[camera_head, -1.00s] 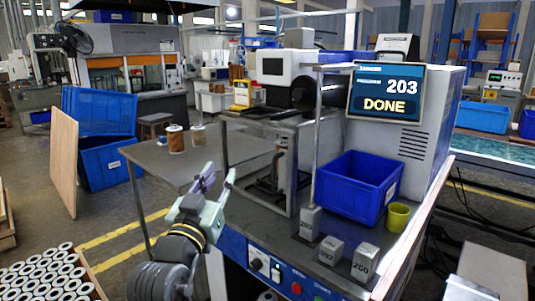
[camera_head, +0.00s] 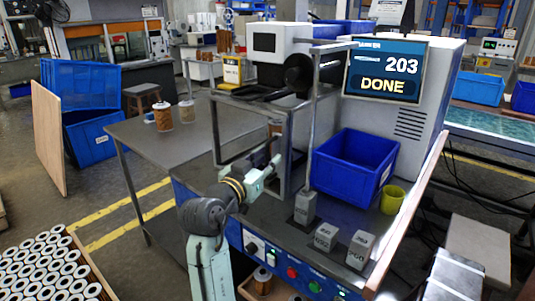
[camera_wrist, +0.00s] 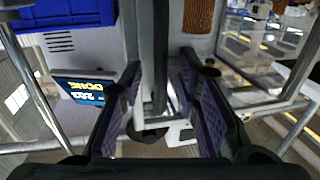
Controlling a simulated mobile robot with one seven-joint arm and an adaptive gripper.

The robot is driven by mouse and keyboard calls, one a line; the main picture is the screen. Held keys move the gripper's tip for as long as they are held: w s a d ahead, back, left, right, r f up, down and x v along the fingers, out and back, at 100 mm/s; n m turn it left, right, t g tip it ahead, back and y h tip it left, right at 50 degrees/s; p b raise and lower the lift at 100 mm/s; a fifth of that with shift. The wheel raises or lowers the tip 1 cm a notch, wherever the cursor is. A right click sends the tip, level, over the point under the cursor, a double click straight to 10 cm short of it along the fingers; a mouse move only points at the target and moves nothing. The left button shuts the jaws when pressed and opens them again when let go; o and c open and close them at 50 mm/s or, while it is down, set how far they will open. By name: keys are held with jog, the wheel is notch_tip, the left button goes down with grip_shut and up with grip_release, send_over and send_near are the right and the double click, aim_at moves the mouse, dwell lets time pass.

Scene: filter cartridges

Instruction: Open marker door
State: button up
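The marker door is a clear panel in a grey metal frame (camera_head: 288,160) on the front of the marker, in the middle of the head view. My gripper (camera_head: 270,160) is at the front of this door. In the wrist view my gripper (camera_wrist: 158,100) is open, with its two dark padded fingers apart. A dark upright door handle (camera_wrist: 160,60) runs between the fingers, with gaps visible on both sides. The door looks shut. A brown filter cartridge (camera_wrist: 199,16) shows behind it, and partly in the head view (camera_head: 275,128). The arm hides much of the door's lower part.
A blue bin (camera_head: 352,170), a yellow cup (camera_head: 393,199) and several grey marked blocks (camera_head: 326,237) stand right of the door. Two cartridges (camera_head: 163,118) stand on the left side table (camera_head: 190,140).

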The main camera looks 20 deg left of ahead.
jog(key=shift+w, duration=0.55)
grip_shut()
dwell(0.5)
